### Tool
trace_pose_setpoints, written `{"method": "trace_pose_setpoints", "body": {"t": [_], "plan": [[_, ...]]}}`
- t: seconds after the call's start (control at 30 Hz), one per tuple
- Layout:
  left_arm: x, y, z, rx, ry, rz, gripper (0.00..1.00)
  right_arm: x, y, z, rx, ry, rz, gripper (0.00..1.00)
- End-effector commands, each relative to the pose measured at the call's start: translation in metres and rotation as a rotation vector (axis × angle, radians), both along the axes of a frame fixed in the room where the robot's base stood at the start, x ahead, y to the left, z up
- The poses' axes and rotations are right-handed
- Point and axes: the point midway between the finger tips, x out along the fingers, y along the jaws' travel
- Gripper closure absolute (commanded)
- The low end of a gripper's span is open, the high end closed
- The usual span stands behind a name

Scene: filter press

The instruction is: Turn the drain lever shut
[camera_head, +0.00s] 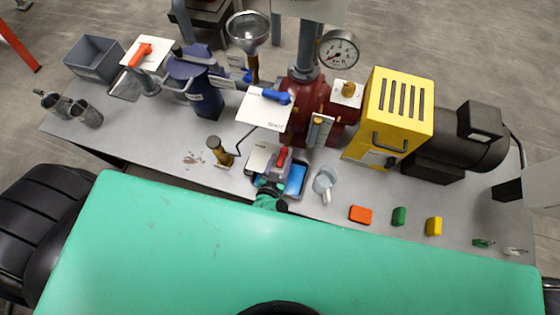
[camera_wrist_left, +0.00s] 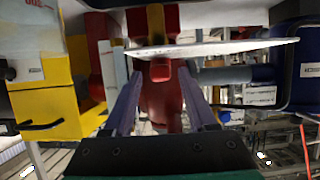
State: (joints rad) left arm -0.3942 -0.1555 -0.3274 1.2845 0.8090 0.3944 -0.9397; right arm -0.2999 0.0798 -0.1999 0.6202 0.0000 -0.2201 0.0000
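The drain lever (camera_head: 283,156) is a small red handle beside a white plate (camera_head: 260,157), low in front of the red pump body (camera_head: 305,108). My left gripper (camera_head: 279,167) reaches it from the near side, over a blue tray (camera_head: 297,180). In the left wrist view, the two purple-grey fingers stand apart. A red lever end (camera_wrist_left: 160,71) shows between them, below the edge-on white plate (camera_wrist_left: 215,47), with gaps visible at both sides. The tray is partly hidden by my gripper. My right gripper is not in view.
A blue lever (camera_head: 276,96) sits above on another white plate. A brass-topped post (camera_head: 219,150) is left of the tray, a grey mug (camera_head: 324,182) right.

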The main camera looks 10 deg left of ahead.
Motion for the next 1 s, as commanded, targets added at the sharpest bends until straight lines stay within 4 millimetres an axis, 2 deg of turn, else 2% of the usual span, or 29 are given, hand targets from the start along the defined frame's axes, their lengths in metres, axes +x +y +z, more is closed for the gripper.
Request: {"method": "trace_pose_setpoints", "body": {"t": [0.2,0.33,0.47,0.63,0.8,1.0], "plan": [[-0.001,0.000,0.001,0.001,0.000,0.000,0.43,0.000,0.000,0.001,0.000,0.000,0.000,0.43],[-0.014,0.001,0.008,0.004,0.003,-0.002,0.43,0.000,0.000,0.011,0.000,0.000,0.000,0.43],[-0.039,0.002,0.021,0.004,0.005,-0.002,0.43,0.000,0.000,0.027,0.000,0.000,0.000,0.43],[-0.081,0.004,0.040,0.003,0.004,-0.002,0.43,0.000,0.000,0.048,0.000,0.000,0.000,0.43],[-0.119,0.005,0.048,0.000,0.004,-0.001,0.43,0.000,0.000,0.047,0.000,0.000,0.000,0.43],[-0.134,0.006,0.056,0.001,0.000,0.000,0.43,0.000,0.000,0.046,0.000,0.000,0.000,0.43]]}}
